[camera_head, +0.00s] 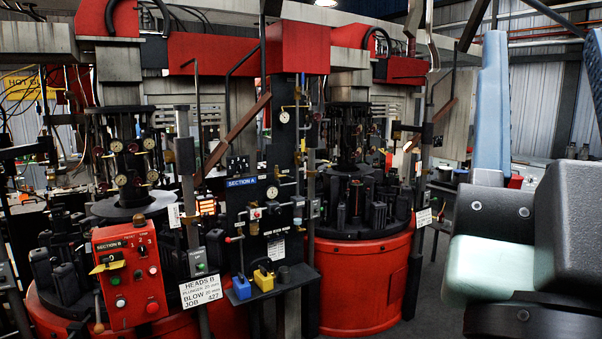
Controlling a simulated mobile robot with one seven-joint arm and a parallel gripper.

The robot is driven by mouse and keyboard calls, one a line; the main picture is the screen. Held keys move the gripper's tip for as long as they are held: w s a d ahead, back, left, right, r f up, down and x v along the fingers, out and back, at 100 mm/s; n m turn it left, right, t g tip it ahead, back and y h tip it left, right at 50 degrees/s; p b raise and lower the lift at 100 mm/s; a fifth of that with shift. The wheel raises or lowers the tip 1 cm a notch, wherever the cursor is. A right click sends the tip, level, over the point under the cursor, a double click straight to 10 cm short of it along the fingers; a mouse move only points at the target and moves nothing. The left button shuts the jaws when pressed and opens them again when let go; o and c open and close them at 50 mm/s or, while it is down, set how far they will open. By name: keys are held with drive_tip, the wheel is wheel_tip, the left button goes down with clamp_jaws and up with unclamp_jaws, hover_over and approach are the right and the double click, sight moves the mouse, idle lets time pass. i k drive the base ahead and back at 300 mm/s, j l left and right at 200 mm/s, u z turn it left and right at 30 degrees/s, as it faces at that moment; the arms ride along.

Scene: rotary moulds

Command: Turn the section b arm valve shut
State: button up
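The red control box labelled "SECTION B" (127,273) stands at the lower left, in front of the left mould machine. A yellow handle (107,267) lies roughly level across its left face. I cannot tell for sure that this is the arm valve, nor whether it is open or shut. The box also carries a dial, knobs and coloured buttons, some too small to read. My gripper is not in view. Large black and pale green parts at the right edge look like my own arm, well apart from the box.
A dark "SECTION A" panel (256,215) with gauges and pipes stands right of the box. A "HEADS B" sign (201,291) hangs between them. Red round machine bases, including the right one (362,283), and upright posts crowd the area. Some dark floor (428,315) shows at the lower right.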

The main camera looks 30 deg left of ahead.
sight(137, 182)
drive_tip(key=j+u, duration=0.15)
drive_tip(key=u, duration=0.35)
drive_tip(key=i+j+u, duration=0.1)
drive_tip(key=u, duration=0.4)
drive_tip(key=j+u, duration=0.15)
drive_tip(key=u, duration=0.3)
drive_tip(key=i+j, duration=0.35)
drive_tip(key=i, duration=0.15)
drive_tip(key=i+j, duration=0.4)
drive_tip(key=i+u, duration=0.05)
